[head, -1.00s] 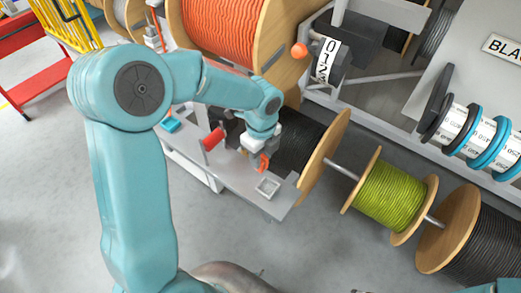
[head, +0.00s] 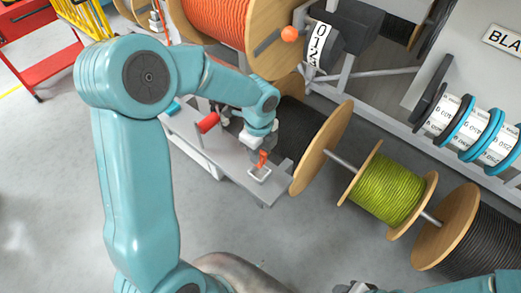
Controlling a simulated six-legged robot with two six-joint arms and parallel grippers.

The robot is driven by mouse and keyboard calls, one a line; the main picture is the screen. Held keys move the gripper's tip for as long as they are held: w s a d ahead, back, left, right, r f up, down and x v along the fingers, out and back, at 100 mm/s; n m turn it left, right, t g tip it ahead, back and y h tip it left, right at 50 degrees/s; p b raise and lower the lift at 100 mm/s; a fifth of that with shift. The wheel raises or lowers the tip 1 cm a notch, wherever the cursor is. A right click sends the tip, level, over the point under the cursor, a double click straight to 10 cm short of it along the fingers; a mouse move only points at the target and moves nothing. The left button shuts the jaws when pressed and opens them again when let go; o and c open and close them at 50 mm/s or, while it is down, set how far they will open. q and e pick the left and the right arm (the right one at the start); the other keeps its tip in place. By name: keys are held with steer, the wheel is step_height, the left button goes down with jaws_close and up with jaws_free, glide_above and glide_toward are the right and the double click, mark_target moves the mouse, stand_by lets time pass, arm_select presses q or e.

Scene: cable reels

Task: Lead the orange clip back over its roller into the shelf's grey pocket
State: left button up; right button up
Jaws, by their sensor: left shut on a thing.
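My left gripper (head: 263,150) is shut on the orange clip (head: 263,159) and points down at the right part of the grey shelf (head: 225,158). The clip hangs at the square, pale-rimmed grey pocket (head: 259,177), with its lower end at the pocket's far side. I cannot tell whether that end is inside the pocket or just above it. The red roller (head: 209,122) is on the shelf to the left of the gripper. A grey end of my right arm (head: 358,287) shows at the bottom edge, mostly cut off, so its jaws cannot be made out.
A large orange cable reel (head: 225,28) stands behind the shelf. A black reel, a yellow-green reel (head: 385,190) and another dark reel line up on a bar to the right. A teal item (head: 173,107) lies at the shelf's left end. The floor in front is clear.

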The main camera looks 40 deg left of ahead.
arm_select(q)
steer(key=shift+f+b, duration=2.2)
steer(key=shift+f, duration=0.75)
steer(key=o, duration=1.1)
steer(key=shift+o, duration=0.2)
steer(key=shift+r, duration=0.15)
step_height(320, 180, up, 16)
steer(key=shift+p, duration=0.45)
